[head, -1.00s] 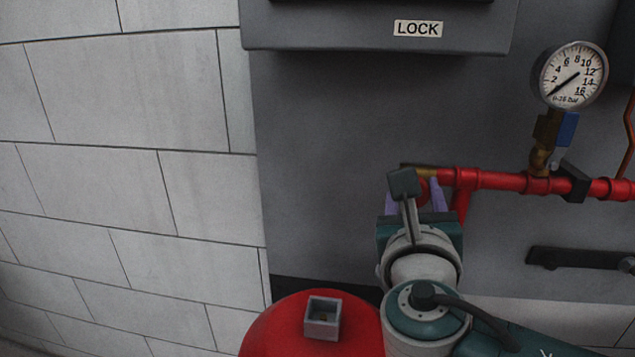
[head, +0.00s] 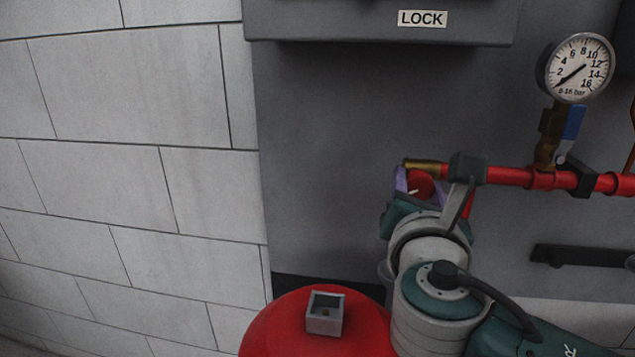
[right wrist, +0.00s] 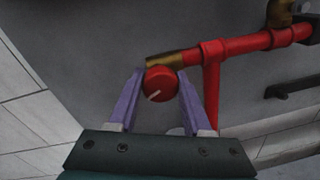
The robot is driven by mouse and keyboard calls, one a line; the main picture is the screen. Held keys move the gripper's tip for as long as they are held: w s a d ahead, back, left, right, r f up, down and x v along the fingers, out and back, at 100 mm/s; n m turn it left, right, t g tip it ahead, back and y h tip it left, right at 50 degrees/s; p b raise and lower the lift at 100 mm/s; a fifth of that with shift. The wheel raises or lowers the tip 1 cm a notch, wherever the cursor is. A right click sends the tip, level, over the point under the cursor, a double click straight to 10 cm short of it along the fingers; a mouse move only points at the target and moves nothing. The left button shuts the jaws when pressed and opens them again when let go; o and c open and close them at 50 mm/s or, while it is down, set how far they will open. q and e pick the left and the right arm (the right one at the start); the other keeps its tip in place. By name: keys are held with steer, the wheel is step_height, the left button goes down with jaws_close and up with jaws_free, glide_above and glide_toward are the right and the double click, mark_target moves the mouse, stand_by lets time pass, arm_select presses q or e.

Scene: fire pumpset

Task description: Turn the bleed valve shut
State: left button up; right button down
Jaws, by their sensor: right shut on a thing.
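The bleed valve's round red knob (head: 421,185) has a white pointer mark and sits by the brass end of the red pipe, left of the gauge. In the right wrist view the knob (right wrist: 160,84) lies between the two purple fingers, its mark slanting to lower left. My right gripper (right wrist: 160,78) is shut on the knob, one finger on each side. In the head view its left finger (head: 400,182) shows, and my wrist partly hides the rest. My left gripper is not in view.
A pressure gauge (head: 577,68) with a blue-handled cock stands on the red pipe (head: 525,177). A grey cabinet marked LOCK (head: 422,18) hangs above. A red tank (head: 275,325) with a small grey square fitting (head: 325,313) stands below. A black bar handle (head: 580,257) is at the right.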

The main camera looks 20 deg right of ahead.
steer(key=m+b, duration=0.2)
steer(key=m, duration=0.3)
steer(key=m+b, duration=0.3)
steer(key=m, duration=0.3)
steer(key=shift+d+f+y, duration=0.1)
steer(key=shift+f+y, duration=0.05)
steer(key=shift+y, duration=0.25)
steer(key=m+b, duration=0.1)
steer(key=m, duration=0.2)
steer(key=m+b, duration=0.2)
steer(key=m, duration=0.1)
steer(key=shift+t+y, duration=0.3)
steer(key=shift+y, duration=0.1)
steer(key=m+b, duration=0.1)
steer(key=m, duration=0.2)
steer(key=shift+m+b, duration=0.3)
steer(key=shift+b, duration=0.05)
steer(key=shift+m, duration=0.6)
steer(key=shift+c, duration=1.8)
jaws_free()
steer(key=shift+t, duration=0.3)
